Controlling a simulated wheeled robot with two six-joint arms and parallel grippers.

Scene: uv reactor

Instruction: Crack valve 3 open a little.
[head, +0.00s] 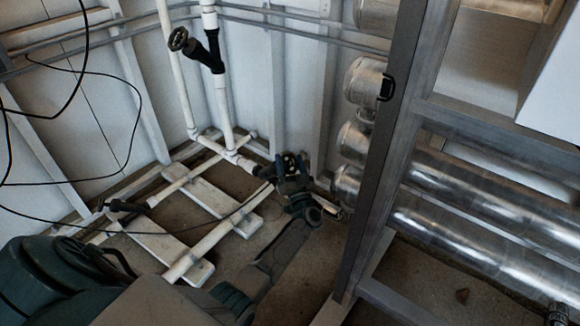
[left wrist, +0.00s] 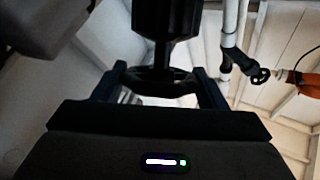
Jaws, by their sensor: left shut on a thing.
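A dark valve (head: 290,163) with a small handwheel sits low on the white piping, near the middle of the head view. My left gripper (head: 298,190) reaches up to it from below and covers part of it. In the left wrist view, the black handwheel (left wrist: 158,78) lies between the two fingers of my left gripper (left wrist: 160,88), under the dark valve body (left wrist: 166,18). The fingers are shut on the wheel's rim from both sides. No valve number is readable. My right gripper is not in view.
Another black valve with a handwheel (head: 178,38) stands on the upright white pipes at upper left. A third dark valve (head: 125,206) lies low at left. A grey steel post (head: 375,160) and shiny metal cylinders (head: 470,190) stand close on the right. A thin black cable hangs at left.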

